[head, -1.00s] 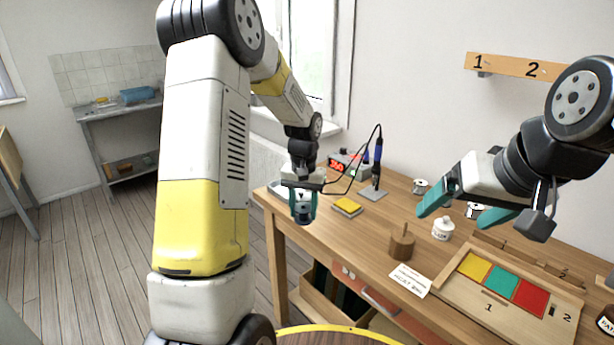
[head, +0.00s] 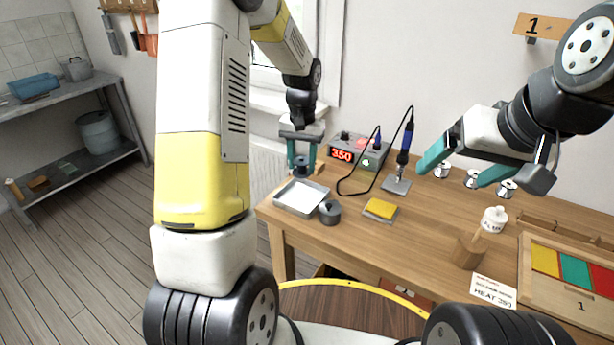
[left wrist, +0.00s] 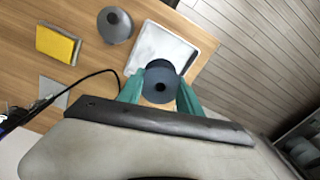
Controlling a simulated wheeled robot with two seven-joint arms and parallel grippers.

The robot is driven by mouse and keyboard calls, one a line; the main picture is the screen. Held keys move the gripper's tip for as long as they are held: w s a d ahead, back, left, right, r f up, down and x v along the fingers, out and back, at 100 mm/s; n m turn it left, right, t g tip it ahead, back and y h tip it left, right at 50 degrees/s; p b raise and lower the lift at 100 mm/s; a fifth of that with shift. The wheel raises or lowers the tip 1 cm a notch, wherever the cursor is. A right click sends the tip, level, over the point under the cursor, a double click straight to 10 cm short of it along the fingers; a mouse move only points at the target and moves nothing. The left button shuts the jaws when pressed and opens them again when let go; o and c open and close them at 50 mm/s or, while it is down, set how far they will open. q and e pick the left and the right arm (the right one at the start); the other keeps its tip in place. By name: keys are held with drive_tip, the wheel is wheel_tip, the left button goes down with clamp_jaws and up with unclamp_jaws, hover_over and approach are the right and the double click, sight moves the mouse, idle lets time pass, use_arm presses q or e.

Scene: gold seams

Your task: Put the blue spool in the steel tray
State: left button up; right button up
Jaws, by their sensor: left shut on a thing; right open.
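The steel tray (head: 290,207) is a shallow, pale, square tray at the left end of the bench; it also shows in the left wrist view (left wrist: 190,47). My left gripper (head: 302,166) is shut on the blue spool (head: 301,172). In the left wrist view the dark blue spool (left wrist: 161,80) is between the teal fingers and overlaps the tray's near edge. In the head view it is held above the tray's back side, apart from it. My right gripper (head: 463,167) is open and empty over the right part of the bench.
A dark grey spool-like piece (head: 330,213) stands beside the tray; a yellow sponge (head: 381,208) lies to its right. A soldering station (head: 356,151) with a cable and iron (head: 404,150) is behind.

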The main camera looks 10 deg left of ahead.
use_arm(q)
hover_over(302, 199)
wheel_tip(302, 199, down, 6)
drive_tip(key=shift+f, duration=2)
drive_tip(key=shift+f, duration=0.1)
drive_tip(key=o, duration=1.3)
drive_tip(key=shift+o, duration=0.2)
